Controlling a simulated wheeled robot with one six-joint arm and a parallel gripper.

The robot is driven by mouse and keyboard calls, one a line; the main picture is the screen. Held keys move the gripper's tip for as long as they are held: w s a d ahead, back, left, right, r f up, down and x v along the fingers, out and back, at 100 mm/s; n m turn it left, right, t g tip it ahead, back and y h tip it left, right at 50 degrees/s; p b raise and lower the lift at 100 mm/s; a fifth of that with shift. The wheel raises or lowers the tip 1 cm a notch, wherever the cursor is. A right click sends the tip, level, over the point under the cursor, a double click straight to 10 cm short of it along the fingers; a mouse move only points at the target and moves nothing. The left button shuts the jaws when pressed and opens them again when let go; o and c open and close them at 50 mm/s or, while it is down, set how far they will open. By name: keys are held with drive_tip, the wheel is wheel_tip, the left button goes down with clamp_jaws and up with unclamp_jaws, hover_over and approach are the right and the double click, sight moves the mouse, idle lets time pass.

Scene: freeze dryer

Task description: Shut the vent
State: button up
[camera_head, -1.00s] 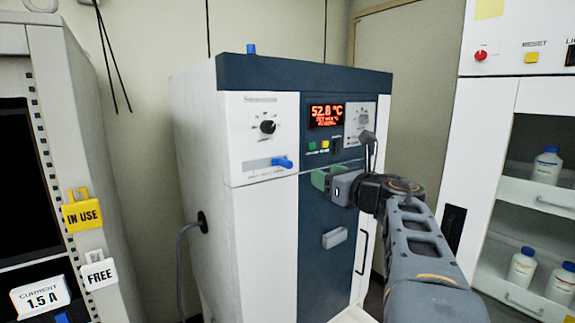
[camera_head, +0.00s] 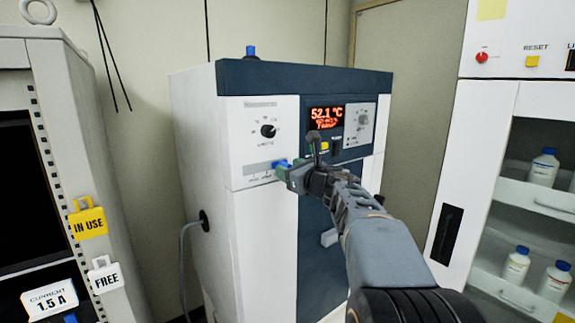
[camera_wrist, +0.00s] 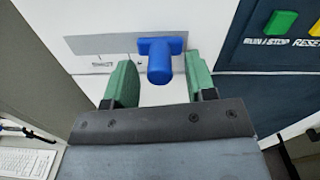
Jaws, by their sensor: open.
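The vent control appears to be a blue knob (camera_wrist: 160,65) on a grey strip (camera_wrist: 100,44) on the freeze dryer's white front panel. The knob sits toward the right end of the strip, with a wider blue base against the panel. In the head view the knob (camera_head: 280,163) is partly hidden by my gripper (camera_head: 286,173). In the wrist view my gripper (camera_wrist: 159,82) is open, one green finger on each side of the knob, with gaps visible on both sides. The small lettering under the strip is too blurred to read.
A cabinet with bottles (camera_head: 543,168) stands right. A rack with IN USE (camera_head: 88,222) and FREE (camera_head: 105,277) tags stands left.

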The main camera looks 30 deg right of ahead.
drive_tip(key=shift+w+a, duration=0.15)
drive_tip(key=shift+w, duration=0.45)
clamp_jaws()
